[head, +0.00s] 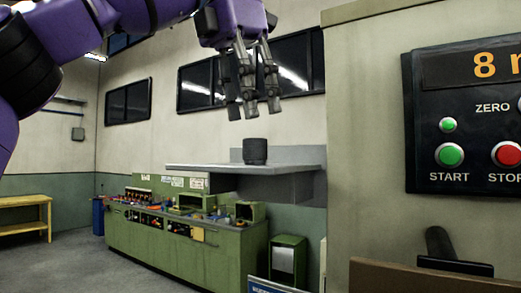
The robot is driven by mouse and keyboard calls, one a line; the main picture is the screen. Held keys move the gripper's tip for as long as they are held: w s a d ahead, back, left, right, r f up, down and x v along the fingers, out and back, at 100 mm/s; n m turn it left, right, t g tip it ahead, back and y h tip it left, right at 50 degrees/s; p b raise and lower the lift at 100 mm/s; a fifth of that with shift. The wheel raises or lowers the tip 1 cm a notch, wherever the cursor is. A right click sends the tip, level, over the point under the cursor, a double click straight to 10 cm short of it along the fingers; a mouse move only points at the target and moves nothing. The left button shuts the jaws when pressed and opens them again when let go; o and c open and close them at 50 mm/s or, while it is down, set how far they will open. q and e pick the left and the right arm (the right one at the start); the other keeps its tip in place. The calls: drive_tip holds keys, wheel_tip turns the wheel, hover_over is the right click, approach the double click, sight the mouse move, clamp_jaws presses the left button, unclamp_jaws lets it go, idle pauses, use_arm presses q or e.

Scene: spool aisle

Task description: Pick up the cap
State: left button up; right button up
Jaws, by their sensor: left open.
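The cap (255,151), a small dark grey ribbed cylinder, stands upright on a grey shelf (215,168) near the middle of the head view. My left gripper (254,113) hangs from my purple left arm above the cap, fingers pointing down. It is open and empty, with a visible gap in the picture between its fingertips and the top of the cap. Nothing hides the cap. My right gripper is not in view.
A control panel (470,120) with green and red buttons is on the pale wall at right. A black handle (440,245) is below it. A cluttered green workbench (185,250) and a yellow table (25,212) stand farther back. The shelf left of the cap is clear.

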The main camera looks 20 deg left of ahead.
sight(251, 140)
use_arm(q)
drive_tip(key=shift+a+f, duration=0.1)
drive_tip(key=shift+f, duration=0.3)
drive_tip(key=shift+w+f, duration=0.4)
drive_tip(key=shift+f, duration=0.15)
drive_tip(key=x, duration=0.3)
drive_tip(key=shift+s+a, duration=0.1)
drive_tip(key=shift+s, duration=0.1)
drive_tip(key=shift+x, duration=0.85)
clamp_jaws()
